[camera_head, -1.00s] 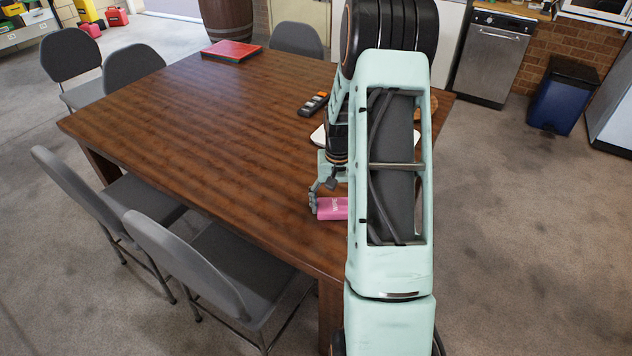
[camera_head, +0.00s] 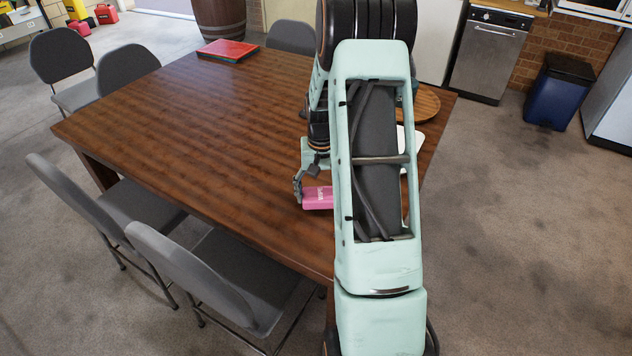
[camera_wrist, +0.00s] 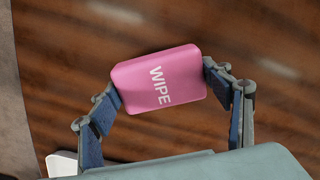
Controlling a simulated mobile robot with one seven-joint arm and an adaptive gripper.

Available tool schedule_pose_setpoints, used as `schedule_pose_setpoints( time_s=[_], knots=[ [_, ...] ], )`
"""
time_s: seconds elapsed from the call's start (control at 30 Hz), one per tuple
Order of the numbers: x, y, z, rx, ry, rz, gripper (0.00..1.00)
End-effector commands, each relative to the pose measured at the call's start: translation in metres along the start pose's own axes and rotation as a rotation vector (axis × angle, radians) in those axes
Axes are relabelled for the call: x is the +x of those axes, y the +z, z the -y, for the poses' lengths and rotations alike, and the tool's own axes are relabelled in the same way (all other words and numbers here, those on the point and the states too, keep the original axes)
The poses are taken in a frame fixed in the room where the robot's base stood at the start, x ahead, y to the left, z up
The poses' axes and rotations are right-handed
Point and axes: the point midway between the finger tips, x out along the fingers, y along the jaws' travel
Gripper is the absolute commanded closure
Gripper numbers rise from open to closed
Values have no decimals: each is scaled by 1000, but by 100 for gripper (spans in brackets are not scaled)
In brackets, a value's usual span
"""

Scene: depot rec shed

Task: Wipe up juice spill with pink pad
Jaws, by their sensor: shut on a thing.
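The pink pad (camera_head: 318,198), marked WIPE, is between the fingers of my gripper (camera_head: 309,192) over the near right part of the wooden table (camera_head: 190,110). In the wrist view the pad (camera_wrist: 160,80) is gripped at its two short ends by my gripper (camera_wrist: 162,86), with the tabletop below it. I cannot tell whether the pad touches the table. I cannot make out a juice spill in either view. My arm hides part of the table's right side.
A white board or plate (camera_head: 412,145) and a round wooden board (camera_head: 424,104) lie on the table's right, partly behind my arm. Grey chairs (camera_head: 205,280) stand along the left. The table's middle is clear.

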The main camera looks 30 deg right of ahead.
Motion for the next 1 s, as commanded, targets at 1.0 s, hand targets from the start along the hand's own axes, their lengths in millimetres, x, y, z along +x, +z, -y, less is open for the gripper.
schedule_pose_setpoints(
  time_s=[1.0],
  knots=[
    [-50, -1, 8, -4, 0, -2, 51]
  ],
)
